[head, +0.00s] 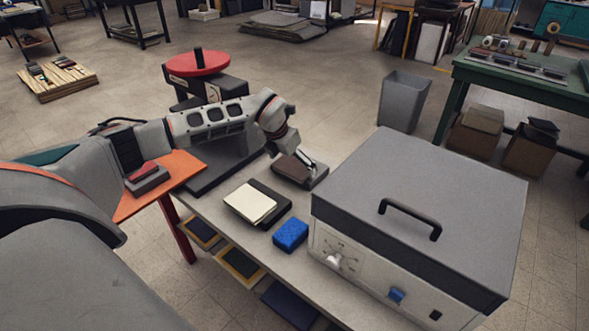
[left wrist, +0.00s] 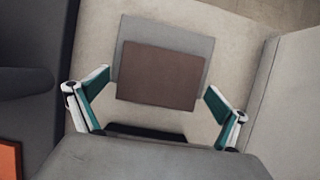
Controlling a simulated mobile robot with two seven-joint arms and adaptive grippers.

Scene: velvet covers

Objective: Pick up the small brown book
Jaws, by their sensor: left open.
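The small brown book (head: 292,170) lies flat on a grey block (head: 318,177) on the bench, left of the big grey box. In the left wrist view the brown book (left wrist: 158,75) shows whole, on top of the grey block (left wrist: 168,32). My left gripper (head: 308,162) is over the book in the head view, and its fingers partly cover it. In the left wrist view my left gripper (left wrist: 155,98) is open, with one finger on each side of the book's near end. Nothing is between the pads except, perhaps, the book's near edge; contact cannot be told. My right gripper is not in view.
The big grey box with a black handle (head: 420,200) stands close to the right. A red-topped round device (head: 198,63) stands behind the arm.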

